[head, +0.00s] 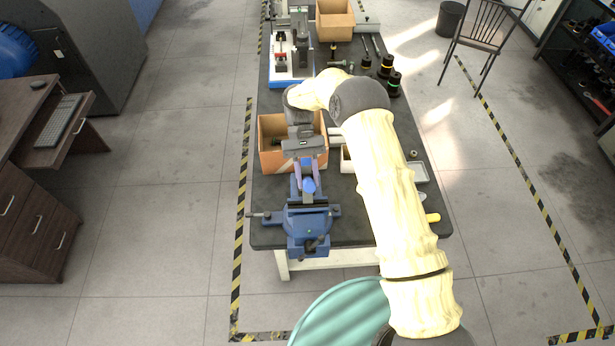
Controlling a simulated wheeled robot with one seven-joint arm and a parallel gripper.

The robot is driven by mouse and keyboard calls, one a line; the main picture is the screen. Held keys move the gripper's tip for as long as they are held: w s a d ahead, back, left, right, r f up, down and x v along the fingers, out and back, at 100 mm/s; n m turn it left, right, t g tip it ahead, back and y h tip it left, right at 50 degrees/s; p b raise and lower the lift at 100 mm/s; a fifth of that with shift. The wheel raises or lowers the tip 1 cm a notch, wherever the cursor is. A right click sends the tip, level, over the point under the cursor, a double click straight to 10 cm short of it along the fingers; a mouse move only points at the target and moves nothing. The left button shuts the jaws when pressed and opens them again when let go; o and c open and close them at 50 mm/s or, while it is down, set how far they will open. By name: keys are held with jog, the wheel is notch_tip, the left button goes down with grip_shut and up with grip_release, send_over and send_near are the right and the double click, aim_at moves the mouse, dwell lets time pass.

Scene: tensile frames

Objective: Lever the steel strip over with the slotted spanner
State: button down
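A blue bench vise (308,228) is fixed at the near end of the dark workbench, with its dark jaws across the top. My gripper (304,158) is above the bench just beyond the vise, in front of a cardboard box. Blue parts show between the gripper and the vise jaws; I cannot tell whether they belong to the vise or to a tool. I cannot make out the steel strip or the slotted spanner for sure. The gripper's fingers are too small and too covered to show whether they are open or shut.
The open cardboard box (270,152) stands behind my gripper. A pale tray (419,172) and a yellow handle (432,217) lie right of my arm. Black cylinders (386,67), a blue-based machine (283,78) and another box (335,22) fill the far bench (270,217).

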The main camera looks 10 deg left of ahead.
jog(key=shift+w+a+b, duration=0.1)
jog(key=shift+w+b, duration=0.2)
jog(key=shift+b, duration=0.05)
dwell(0.4)
jog(key=shift+s, duration=0.2)
jog(key=shift+w, duration=0.1)
jog(key=shift+v, duration=1.75)
jog(key=shift+w+r, duration=0.1)
jog(key=v, duration=0.3)
jog(key=shift+w+d+r, duration=0.15)
jog(key=shift+d, duration=0.1)
jog(key=shift+r+p, duration=0.15)
jog(key=shift+p, duration=0.2)
dwell(0.4)
